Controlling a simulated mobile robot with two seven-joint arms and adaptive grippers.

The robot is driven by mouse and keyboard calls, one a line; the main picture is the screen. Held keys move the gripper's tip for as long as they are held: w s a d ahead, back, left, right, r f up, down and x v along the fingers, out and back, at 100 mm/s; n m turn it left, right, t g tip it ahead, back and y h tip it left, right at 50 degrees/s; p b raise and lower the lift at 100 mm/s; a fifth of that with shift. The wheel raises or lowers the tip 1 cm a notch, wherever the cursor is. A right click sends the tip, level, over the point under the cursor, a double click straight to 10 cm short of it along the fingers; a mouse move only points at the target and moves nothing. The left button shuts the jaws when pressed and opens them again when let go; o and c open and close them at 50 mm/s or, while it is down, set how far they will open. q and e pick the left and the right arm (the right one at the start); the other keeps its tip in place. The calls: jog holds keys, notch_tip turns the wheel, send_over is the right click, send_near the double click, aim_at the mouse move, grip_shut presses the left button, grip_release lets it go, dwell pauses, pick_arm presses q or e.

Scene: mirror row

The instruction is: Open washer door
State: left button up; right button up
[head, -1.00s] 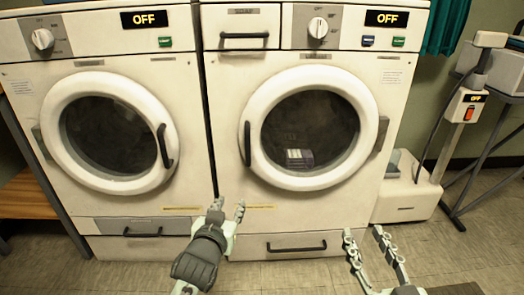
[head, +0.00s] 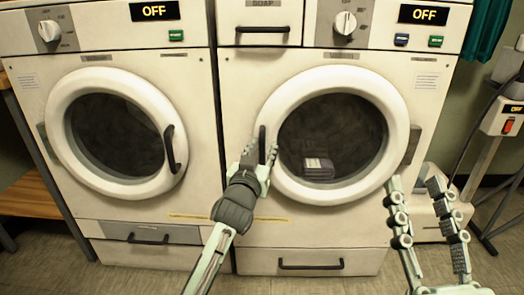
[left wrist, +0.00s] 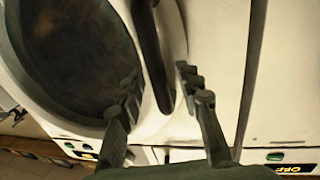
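The washer (head: 235,100), the right machine with the soap drawer, has a round white door (head: 330,78) that is closed. Its dark handle (head: 262,138) is on the door's left side. A folded stack shows behind the glass. My left gripper (head: 259,158) is at the handle's lower part. In the left wrist view the dark handle bar (left wrist: 150,45) runs between its two spread fingers (left wrist: 158,82), with gaps visible. My right gripper (head: 415,184) is open and empty, in front of the washer's lower right side.
A similar machine (head: 200,110) with a closed door stands close on the left. Both displays read OFF. A drawer (head: 345,262) is below the washer door. A white device (head: 498,122) with a stand is at the right, near a dark curtain. Tiled floor lies in front.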

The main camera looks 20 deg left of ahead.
pick_arm(q)
grip_shut()
jog(key=shift+d, duration=0.1)
dwell(0.6)
